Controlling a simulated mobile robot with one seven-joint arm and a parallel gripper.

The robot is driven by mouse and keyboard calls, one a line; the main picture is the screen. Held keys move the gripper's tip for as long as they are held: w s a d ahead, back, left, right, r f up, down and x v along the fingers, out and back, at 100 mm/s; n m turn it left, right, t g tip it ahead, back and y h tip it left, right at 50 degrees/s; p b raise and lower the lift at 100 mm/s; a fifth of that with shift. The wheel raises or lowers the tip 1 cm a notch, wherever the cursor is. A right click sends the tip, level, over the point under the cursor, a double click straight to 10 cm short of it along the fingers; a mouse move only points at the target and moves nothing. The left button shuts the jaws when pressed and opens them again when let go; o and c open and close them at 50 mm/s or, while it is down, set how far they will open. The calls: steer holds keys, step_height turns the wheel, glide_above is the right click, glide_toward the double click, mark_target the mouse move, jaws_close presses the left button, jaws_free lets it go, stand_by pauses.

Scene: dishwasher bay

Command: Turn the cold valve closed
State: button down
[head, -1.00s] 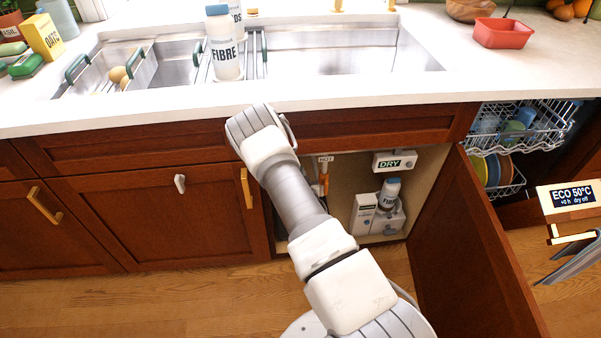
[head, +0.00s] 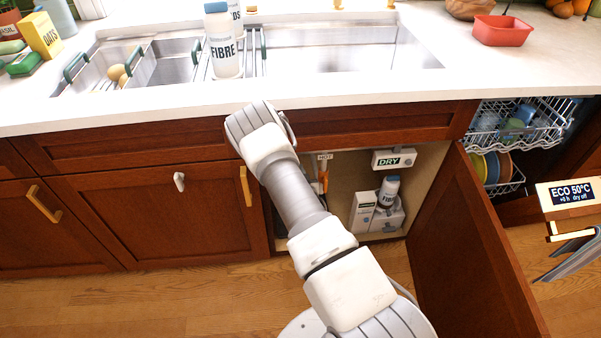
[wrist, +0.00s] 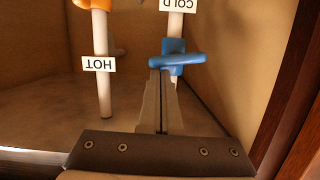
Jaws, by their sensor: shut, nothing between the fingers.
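The cold valve's blue handle (wrist: 180,61) shows in the wrist view, lying crosswise to its white pipe under the COLD label (wrist: 178,5). My gripper (wrist: 160,73) is shut and empty, its fingertips at the left part of the blue handle. They overlap it in the picture; whether they touch or press on it I cannot tell. In the head view my arm hides the cold valve and the gripper.
The hot pipe (wrist: 103,85) with its orange handle (wrist: 90,4) stands left of the gripper in the wrist view. The cabinet wall is close on the right. In the head view, the open cabinet door (head: 485,235) and bottles (head: 388,190) lie right of my arm.

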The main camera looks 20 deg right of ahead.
steer(key=p+v, duration=0.3)
steer(key=v, duration=1.3)
steer(key=shift+s, duration=0.3)
steer(key=c, duration=1.4)
jaws_free()
steer(key=shift+s+a+r, duration=0.1)
steer(key=shift+s, duration=0.2)
steer(key=shift+o, duration=1)
steer(key=shift+a+f, duration=0.1)
steer(key=shift+f, duration=0.2)
steer(key=o, duration=1.2)
steer(key=w+f+n+t+b, duration=0.1)
steer(key=w+f+b, duration=0.2)
steer(key=f+b, duration=0.2)
steer(key=shift+w+a+f+n+t, duration=0.3)
steer(key=shift+a+f+t, duration=0.15)
steer(key=shift+f, duration=0.35)
steer(key=shift+t+h, duration=0.4)
steer(key=shift+t, duration=0.05)
steer(key=b+x, duration=0.6)
steer(key=x, duration=1.3)
steer(key=shift+w+f, duration=0.1)
